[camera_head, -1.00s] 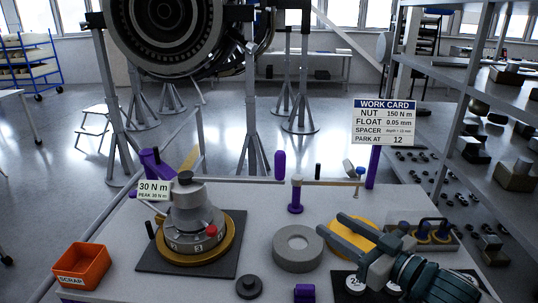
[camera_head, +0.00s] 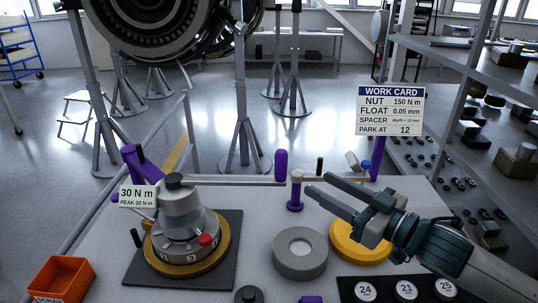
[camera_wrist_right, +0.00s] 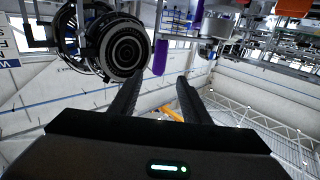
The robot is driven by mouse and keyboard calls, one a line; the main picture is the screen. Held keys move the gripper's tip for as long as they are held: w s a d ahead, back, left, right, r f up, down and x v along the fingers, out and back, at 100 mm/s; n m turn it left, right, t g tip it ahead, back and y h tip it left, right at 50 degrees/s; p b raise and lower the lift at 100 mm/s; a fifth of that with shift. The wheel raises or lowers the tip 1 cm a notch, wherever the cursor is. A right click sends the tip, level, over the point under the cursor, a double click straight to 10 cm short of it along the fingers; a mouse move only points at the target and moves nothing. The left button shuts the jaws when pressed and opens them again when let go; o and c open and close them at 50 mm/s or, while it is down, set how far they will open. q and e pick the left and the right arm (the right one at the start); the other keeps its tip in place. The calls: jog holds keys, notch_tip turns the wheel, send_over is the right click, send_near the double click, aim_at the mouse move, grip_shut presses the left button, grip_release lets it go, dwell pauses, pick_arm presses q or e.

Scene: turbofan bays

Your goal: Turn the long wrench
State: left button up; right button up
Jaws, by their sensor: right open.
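A grey stepped fixture (camera_head: 182,222) with a black cap and a red knob stands on a gold ring on a dark plate at the left of the bench. A purple bar (camera_head: 146,172) slants behind it, beside a "30 N m" readout (camera_head: 138,196). An upright purple grip (camera_head: 280,165) stands at the bench's back edge and also shows in the right wrist view (camera_wrist_right: 160,57). I cannot tell for sure which part is the long wrench. My right gripper (camera_head: 318,192) is open and empty, above the bench's right half, right of the grip and apart from it. My left gripper is out of view.
A grey ring (camera_head: 300,253) and a yellow disc (camera_head: 345,247) lie below my right gripper. A short purple post (camera_head: 295,190) stands nearby. A work card (camera_head: 390,111) rises at the back right. An orange scrap bin (camera_head: 62,278) sits front left. Numbered discs (camera_head: 406,290) lie front right.

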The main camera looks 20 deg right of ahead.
pick_arm(q)
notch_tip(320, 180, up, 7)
jog(key=p, duration=0.6)
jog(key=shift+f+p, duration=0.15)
jog(key=shift+p, duration=0.25)
pick_arm(e)
jog(key=x, duration=1.7)
jog(key=shift+w, duration=0.3)
jog(key=shift+a+f, duration=0.1)
jog(key=shift+c, duration=0.3)
grip_shut()
jog(key=shift+s, duration=0.15)
